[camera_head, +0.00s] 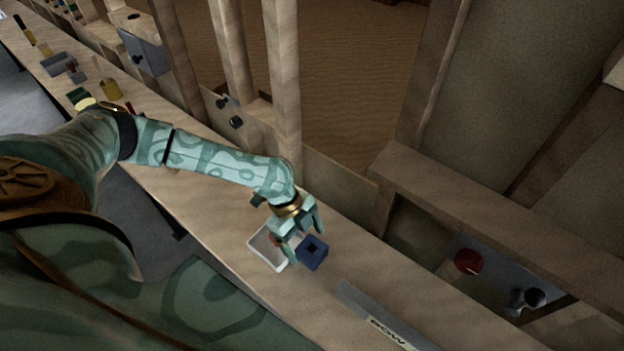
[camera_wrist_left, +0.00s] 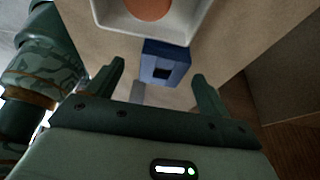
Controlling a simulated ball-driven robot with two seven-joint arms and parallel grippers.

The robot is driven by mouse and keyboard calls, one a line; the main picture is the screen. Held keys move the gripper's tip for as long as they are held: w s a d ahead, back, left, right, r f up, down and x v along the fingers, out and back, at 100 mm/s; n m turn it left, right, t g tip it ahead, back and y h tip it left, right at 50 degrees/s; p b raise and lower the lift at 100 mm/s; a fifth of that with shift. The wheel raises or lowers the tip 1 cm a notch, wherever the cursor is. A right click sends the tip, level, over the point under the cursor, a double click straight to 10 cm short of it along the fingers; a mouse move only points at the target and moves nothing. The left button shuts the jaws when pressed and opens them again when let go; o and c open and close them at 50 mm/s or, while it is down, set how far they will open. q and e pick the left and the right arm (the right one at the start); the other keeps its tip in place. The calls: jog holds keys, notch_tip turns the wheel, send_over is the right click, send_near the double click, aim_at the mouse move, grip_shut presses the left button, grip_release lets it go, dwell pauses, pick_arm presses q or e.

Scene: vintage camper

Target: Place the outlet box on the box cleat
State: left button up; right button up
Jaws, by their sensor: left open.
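A small blue box (camera_head: 312,253) with a dark square opening, which I take to be the outlet box, sits on the long wooden bench beside a white tray. My left gripper (camera_head: 302,238) is open close to it, coming from the back left. In the left wrist view the blue box (camera_wrist_left: 164,62) shows just beyond the gap between the open fingertips (camera_wrist_left: 160,84). I see no grip on it. I cannot tell for sure which part is the box cleat. My right gripper is not in view.
The white tray (camera_head: 259,257) stands left of the box; a round orange-brown thing (camera_wrist_left: 148,7) lies in it. A grey labelled strip (camera_head: 362,304) lies to the right. Wooden posts (camera_head: 285,75) rise behind the bench. A red object (camera_head: 467,261) is at the lower right.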

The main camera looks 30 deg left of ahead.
aim_at(312, 250)
pick_arm(q)
jog(key=x, duration=0.2)
jog(key=b+x, duration=0.1)
jog(key=x, duration=0.1)
jog(key=shift+w+d+f, duration=0.2)
jog(key=shift+d+f, duration=0.1)
jog(key=c, duration=1.3)
jog(key=shift+r, duration=0.1)
